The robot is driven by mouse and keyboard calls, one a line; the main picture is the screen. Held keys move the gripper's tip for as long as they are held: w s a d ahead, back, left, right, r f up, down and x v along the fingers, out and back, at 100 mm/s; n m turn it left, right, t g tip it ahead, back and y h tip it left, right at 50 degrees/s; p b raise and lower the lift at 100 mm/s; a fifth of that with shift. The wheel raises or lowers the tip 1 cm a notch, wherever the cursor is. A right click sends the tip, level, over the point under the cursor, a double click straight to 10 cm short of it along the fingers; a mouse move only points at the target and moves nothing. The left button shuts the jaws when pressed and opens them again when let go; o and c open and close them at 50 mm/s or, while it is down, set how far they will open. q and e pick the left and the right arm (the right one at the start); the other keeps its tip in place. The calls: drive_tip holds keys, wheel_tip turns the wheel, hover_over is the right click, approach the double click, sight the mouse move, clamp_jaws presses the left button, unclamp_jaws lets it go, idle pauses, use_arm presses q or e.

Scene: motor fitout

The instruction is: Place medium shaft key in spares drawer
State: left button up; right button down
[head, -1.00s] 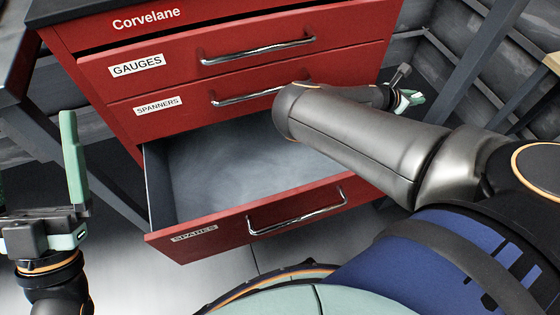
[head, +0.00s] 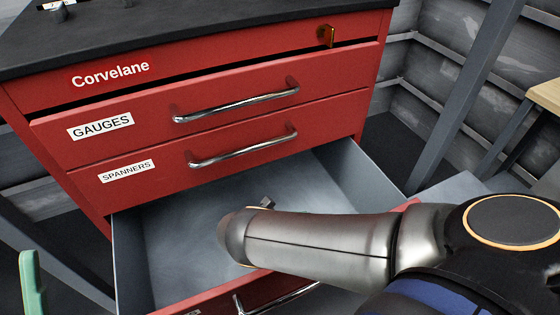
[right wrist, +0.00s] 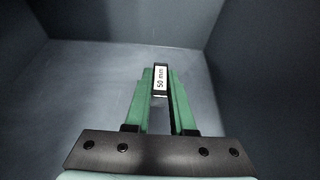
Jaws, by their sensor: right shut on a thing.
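The open spares drawer (head: 178,232) is the lowest drawer of the red cabinet and looks empty in the part I see; its label is mostly out of view. My right arm reaches over it from the right and hides its front right part. In the right wrist view my right gripper (right wrist: 160,91) is shut on the shaft key (right wrist: 160,78), a small dark block with a white "50 mm" label. The key is held inside the drawer, between its grey walls (right wrist: 250,60); its height above the floor is unclear. One green finger of my left gripper (head: 32,285) shows at lower left.
The shut gauges drawer (head: 240,105) and spanners drawer (head: 230,150) sit above the open one, with protruding metal handles. A grey post (head: 465,90) stands at right.

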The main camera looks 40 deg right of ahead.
wheel_tip(320, 180, down, 5)
drive_tip(key=b, duration=0.3)
drive_tip(key=shift+r, duration=0.15)
wheel_tip(320, 180, down, 4)
drive_tip(key=b, duration=0.4)
use_arm(q)
wheel_tip(320, 180, down, 9)
drive_tip(key=d, duration=0.1)
drive_tip(key=shift+w+f+g, duration=0.15)
drive_tip(key=shift+w+g, duration=0.05)
drive_tip(key=shift+g, duration=0.1)
use_arm(e)
drive_tip(key=shift+d, duration=0.1)
drive_tip(key=shift+f, duration=0.3)
drive_tip(key=c, duration=0.8)
unclamp_jaws()
drive_tip(key=shift+o, duration=0.2)
drive_tip(key=shift+r, duration=0.1)
